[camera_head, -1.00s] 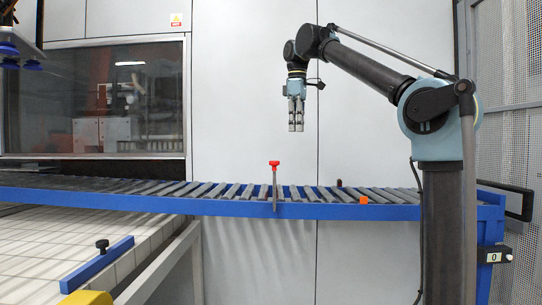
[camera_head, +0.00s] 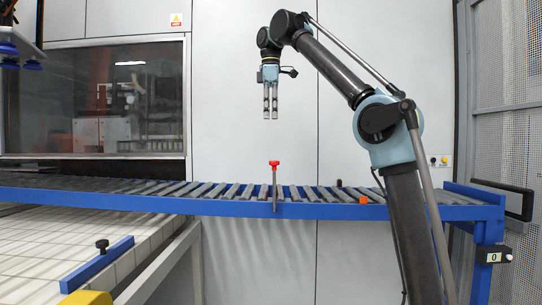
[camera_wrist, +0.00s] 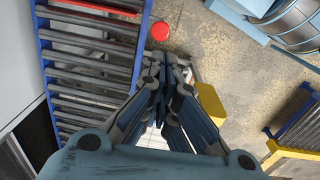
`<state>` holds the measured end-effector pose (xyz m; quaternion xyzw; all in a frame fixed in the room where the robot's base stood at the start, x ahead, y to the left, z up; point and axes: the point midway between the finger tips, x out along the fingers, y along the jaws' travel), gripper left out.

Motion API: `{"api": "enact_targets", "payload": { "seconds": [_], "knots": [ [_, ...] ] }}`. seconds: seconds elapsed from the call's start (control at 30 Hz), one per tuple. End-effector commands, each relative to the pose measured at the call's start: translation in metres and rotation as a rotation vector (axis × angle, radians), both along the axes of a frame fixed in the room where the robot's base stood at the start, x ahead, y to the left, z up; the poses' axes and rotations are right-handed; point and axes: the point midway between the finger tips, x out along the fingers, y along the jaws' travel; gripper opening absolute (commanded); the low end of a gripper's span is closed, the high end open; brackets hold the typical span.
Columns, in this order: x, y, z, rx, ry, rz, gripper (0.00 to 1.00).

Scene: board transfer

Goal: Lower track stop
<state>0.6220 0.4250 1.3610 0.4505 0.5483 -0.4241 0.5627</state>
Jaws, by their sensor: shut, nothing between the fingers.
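The track stop (camera_head: 275,188) is a thin upright grey post with a red knob (camera_head: 274,163) on top. It stands at the front rail of the roller conveyor (camera_head: 150,200), with the knob above the rollers. The red knob also shows in the wrist view (camera_wrist: 160,31), just beyond the fingertips. My gripper (camera_head: 270,117) points straight down above the knob, with a clear gap between them. Its fingers (camera_wrist: 162,65) are shut together and hold nothing.
A small orange block (camera_head: 363,200) and a dark peg (camera_head: 339,183) sit on the conveyor right of the stop. A blue bar with a black knob (camera_head: 102,245) lies on the tiled table at lower left. The air around my gripper is clear.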

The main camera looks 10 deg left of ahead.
Motion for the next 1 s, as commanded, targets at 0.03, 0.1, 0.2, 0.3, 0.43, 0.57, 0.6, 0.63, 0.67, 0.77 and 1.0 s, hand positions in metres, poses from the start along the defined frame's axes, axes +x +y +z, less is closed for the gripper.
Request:
{"api": "enact_targets", "payload": {
  "seconds": [0.03, 0.1, 0.2, 0.3, 0.43, 0.57, 0.6, 0.63, 0.67, 0.77, 1.0],
  "knots": [
    [0.000, 0.000, -0.001, 0.000, 0.000, 0.000, 0.00],
    [0.000, 0.000, -0.004, 0.000, 0.000, 0.000, 0.00],
    [0.001, 0.000, -0.010, 0.000, 0.000, -0.001, 0.00],
    [0.001, 0.000, -0.020, 0.000, 0.000, -0.001, 0.00],
    [0.001, 0.000, -0.035, 0.000, 0.000, -0.001, 0.00],
    [0.002, 0.000, -0.052, 0.000, 0.000, -0.001, 0.00],
    [0.002, 0.001, -0.057, 0.000, 0.000, -0.001, 0.00],
    [0.003, 0.001, -0.061, 0.000, 0.000, -0.001, 0.00],
    [0.003, 0.001, -0.065, 0.000, 0.000, -0.001, 0.00],
    [0.003, 0.001, -0.079, 0.000, 0.000, -0.001, 0.00],
    [0.004, 0.002, -0.113, 0.000, 0.000, -0.001, 0.00]
  ]
}}
